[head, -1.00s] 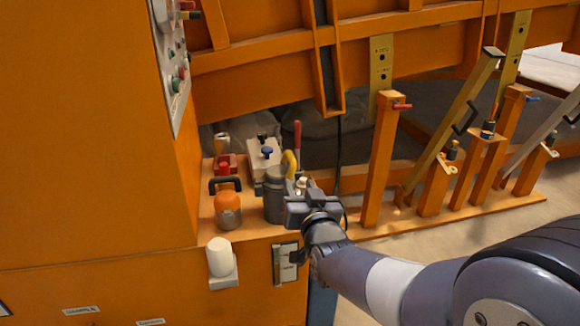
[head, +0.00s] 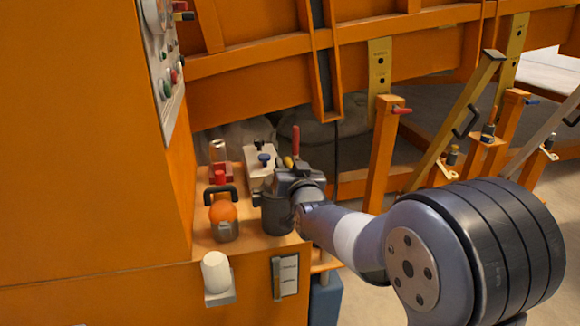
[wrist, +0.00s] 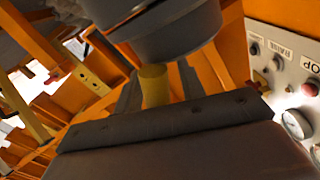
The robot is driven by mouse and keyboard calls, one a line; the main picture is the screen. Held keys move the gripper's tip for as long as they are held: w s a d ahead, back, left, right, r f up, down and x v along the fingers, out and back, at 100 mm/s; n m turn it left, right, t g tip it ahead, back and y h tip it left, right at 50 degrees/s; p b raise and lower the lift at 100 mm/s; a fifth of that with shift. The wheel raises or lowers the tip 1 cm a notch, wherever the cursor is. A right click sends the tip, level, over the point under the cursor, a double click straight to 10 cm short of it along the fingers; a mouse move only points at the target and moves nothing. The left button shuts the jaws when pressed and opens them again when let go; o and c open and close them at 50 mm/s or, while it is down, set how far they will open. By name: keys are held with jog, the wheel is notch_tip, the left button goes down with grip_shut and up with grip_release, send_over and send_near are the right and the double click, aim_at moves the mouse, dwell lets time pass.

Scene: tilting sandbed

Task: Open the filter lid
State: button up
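The filter looks to be the dark grey canister (head: 275,215) on the orange ledge in the head view. My gripper (head: 284,178) is over its top, so its lid is mostly hidden there. In the wrist view a dark grey round body (wrist: 165,30), probably the filter, fills the upper middle. A short yellowish cylinder (wrist: 154,87) shows below it, between the fingers of my gripper (wrist: 158,85). The fingers stand apart, with a small gap beside the yellowish piece. I cannot tell whether either finger touches it.
An orange container with a black handle (head: 223,220) stands left of the canister. A white cylinder (head: 215,272) juts out in front. A control panel (head: 166,85) is at upper left.

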jog(key=shift+c, duration=0.2)
grip_shut()
